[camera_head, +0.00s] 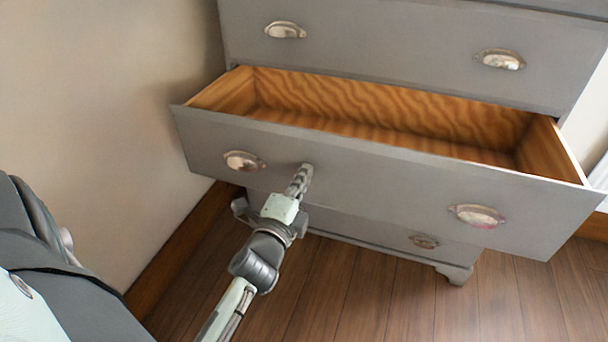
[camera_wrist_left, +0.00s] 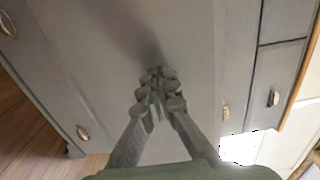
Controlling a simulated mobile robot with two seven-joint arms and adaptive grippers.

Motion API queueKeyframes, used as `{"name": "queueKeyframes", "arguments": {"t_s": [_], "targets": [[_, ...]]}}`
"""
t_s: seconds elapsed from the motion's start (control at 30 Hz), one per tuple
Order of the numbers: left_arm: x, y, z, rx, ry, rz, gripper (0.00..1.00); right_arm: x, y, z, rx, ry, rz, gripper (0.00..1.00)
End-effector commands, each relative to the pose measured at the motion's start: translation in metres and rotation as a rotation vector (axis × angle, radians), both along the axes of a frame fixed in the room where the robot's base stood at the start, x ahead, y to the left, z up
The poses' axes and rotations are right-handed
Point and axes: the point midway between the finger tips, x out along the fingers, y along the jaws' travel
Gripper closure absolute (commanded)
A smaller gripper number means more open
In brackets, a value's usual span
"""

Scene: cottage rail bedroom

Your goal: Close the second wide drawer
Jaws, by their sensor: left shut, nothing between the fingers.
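The open wide drawer (camera_head: 390,189) of a grey dresser is pulled well out in the head view. Its front is grey, with a metal cup handle near each end, and its wooden inside (camera_head: 390,115) looks empty. My left gripper (camera_head: 306,170) is shut and empty. Its fingertips are at the drawer's front, right of the left cup handle (camera_head: 243,161); I cannot tell whether they touch. In the left wrist view the shut fingers (camera_wrist_left: 158,74) point at a grey face with a shadow beside the tips. My right gripper is not in view.
A shut drawer (camera_head: 400,40) with two cup handles is above the open one. Another drawer with a cup handle (camera_head: 424,242) is below, mostly hidden. A beige wall (camera_head: 120,110) stands close on the left. The wooden floor (camera_head: 330,300) in front is clear.

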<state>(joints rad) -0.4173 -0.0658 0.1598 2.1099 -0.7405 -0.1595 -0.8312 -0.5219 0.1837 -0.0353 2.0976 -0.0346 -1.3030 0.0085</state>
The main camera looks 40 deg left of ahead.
Motion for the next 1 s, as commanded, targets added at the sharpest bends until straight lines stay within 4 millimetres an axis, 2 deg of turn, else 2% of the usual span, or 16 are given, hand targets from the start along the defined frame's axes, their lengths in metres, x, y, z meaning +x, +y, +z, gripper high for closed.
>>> {"name": "queueKeyframes", "arguments": {"t_s": [0.17, 0.37, 0.53, 0.73, 1.0], "targets": [[0.008, 0.002, 0.002, 0.001, -0.003, -0.001, 1.00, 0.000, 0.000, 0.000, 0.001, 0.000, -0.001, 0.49], [0.038, 0.011, 0.003, 0.003, -0.003, -0.001, 1.00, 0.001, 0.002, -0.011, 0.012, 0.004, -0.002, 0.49], [0.080, 0.023, 0.004, 0.002, -0.005, 0.000, 1.00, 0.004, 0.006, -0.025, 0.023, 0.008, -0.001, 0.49], [0.134, 0.039, 0.002, 0.002, -0.005, 0.000, 1.00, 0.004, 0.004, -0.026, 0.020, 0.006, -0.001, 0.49], [0.201, 0.058, -0.001, 0.003, -0.003, 0.000, 1.00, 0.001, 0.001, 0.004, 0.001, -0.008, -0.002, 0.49]]}}
